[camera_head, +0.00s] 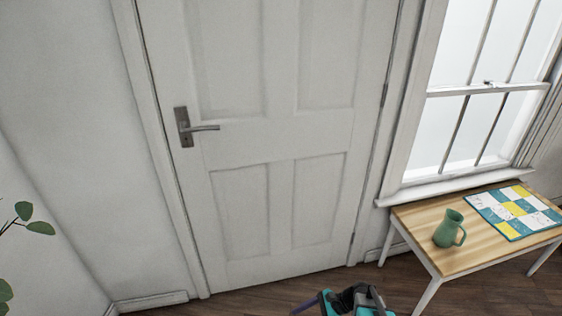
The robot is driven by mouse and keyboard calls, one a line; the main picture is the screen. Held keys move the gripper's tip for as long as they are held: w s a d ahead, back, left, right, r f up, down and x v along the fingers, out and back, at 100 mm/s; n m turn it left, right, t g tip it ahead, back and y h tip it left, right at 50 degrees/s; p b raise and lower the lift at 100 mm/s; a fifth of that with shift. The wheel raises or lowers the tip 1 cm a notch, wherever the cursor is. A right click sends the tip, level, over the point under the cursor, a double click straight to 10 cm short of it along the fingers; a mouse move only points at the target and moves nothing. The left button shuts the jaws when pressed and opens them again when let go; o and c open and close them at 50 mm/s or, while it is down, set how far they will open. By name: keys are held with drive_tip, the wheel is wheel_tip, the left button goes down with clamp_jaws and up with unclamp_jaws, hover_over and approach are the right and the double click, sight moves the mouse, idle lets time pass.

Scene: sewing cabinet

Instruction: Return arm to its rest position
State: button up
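A teal, black and grey piece of what looks like my own arm shows at the bottom edge of the head view, right of the middle. It is cut off by the frame. I cannot make out the fingertips of my gripper there, or whether they are open or shut. Nothing held can be made out.
A closed white door (270,130) with a lever handle (200,127) stands ahead. A wooden-topped table (470,255) at the right under the window (480,100) bears a green jug (447,229) and a patchwork cloth (512,211). A leafy plant (40,227) is at the left edge.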

drive_tip(key=s+f+n+g+h+p, duration=0.25)
drive_tip(key=s+n+g+h, duration=0.4)
drive_tip(key=s, duration=0.85)
drive_tip(key=s+d+f+n+t+h, duration=0.1)
drive_tip(key=s+d+n+t+h, duration=0.1)
drive_tip(key=d+n, duration=0.7)
drive_tip(key=shift+s+d+n+h, duration=0.35)
drive_tip(key=shift+s+n+h, duration=0.4)
drive_tip(key=shift+n+h, duration=0.15)
drive_tip(key=shift+f+t, duration=0.1)
drive_tip(key=shift+t, duration=0.15)
